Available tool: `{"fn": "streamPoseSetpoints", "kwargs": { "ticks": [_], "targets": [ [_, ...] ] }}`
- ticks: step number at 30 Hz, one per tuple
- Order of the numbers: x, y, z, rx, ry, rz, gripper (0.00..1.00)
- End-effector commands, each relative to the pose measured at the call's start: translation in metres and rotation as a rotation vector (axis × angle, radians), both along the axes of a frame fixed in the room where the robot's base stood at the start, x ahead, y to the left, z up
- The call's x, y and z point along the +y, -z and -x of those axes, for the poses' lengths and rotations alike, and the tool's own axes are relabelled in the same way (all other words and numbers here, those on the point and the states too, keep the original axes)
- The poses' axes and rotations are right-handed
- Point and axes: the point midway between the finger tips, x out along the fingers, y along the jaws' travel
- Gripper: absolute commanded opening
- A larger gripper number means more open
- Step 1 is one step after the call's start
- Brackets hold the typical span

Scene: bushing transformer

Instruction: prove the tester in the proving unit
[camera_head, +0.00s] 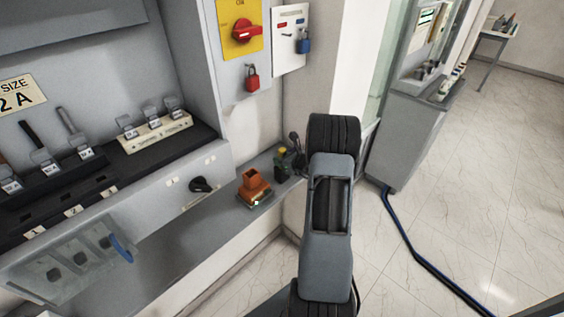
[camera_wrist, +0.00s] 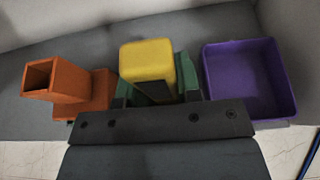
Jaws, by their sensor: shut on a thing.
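The tester (camera_wrist: 147,60) has a yellow top and a dark front face in the wrist view. My gripper (camera_wrist: 156,97) is shut on it. Green parts show on both sides of the yellow top; I cannot tell if they belong to the tester or a holder. In the head view the tester (camera_head: 283,151) shows small, yellow over dark green, at the shelf. An orange unit with an open square mouth, apparently the proving unit (camera_head: 255,187), stands on the shelf left of it. This unit (camera_wrist: 78,87) is also left of the tester in the wrist view, apart from it.
A purple open tray (camera_wrist: 250,80) lies right of the tester. The grey shelf (camera_head: 200,237) runs below the switch panel. A red rotary switch (camera_head: 247,31), a red padlock (camera_head: 252,78) and a blue padlock (camera_head: 303,42) are above. A blue cable (camera_head: 425,258) crosses the floor.

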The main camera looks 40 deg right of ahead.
Motion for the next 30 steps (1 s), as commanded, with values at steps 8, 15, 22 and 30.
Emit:
{"fn": "streamPoseSetpoints", "kwargs": {
  "ticks": [8,15,22,30],
  "targets": [
    [0.000,-0.029,0.000,-0.005,0.000,0.005,0.05],
    [0.000,-0.072,0.000,-0.004,0.000,0.003,0.05],
    [0.000,-0.101,0.000,-0.002,0.000,0.002,0.05],
    [0.000,-0.126,0.000,-0.001,0.000,0.000,0.05]
  ]
}}
